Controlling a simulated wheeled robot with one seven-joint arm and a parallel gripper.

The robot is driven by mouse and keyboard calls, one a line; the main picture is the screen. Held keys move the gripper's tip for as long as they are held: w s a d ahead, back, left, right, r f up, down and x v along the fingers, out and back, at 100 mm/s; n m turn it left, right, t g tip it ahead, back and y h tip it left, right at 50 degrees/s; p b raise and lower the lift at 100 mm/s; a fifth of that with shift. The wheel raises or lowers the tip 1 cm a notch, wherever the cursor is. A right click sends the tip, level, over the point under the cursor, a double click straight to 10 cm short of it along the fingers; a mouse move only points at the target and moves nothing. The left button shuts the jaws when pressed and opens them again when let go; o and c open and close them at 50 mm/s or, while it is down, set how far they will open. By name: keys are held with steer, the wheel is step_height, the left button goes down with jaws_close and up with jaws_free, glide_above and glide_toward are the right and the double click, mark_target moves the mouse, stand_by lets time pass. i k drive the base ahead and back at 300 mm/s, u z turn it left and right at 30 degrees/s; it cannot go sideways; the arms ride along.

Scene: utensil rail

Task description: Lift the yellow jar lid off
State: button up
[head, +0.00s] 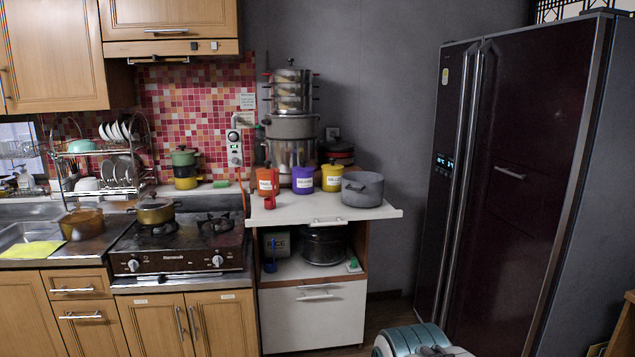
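The yellow jar (331,181) stands upright on the white pull-out counter (290,213), with a pale label on its front. Its yellow lid (332,167) appears to sit on top, with a small knob. The jar is between a purple jar (302,182) on its left and a grey pot (362,191) on its right. The pot is close to it and slightly nearer to me. My gripper is not in view, so its state does not show.
An orange jar (267,181) and a small red cup (270,202) stand left of the purple jar. Tall stacked steamer pots (291,126) rise behind. The counter's front strip is mostly clear. A stove (180,245) is at left, a dark fridge (535,170) at right.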

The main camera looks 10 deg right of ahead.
mark_target(332, 165)
steer(key=z, duration=1.45)
steer(key=k, duration=0.75)
steer(key=u, duration=1.4)
steer(key=i, duration=0.5)
steer(key=u, duration=0.25)
steer(key=k, duration=0.35)
steer(key=z, duration=1.4)
steer(key=i, duration=1.3)
steer(key=z, duration=0.35)
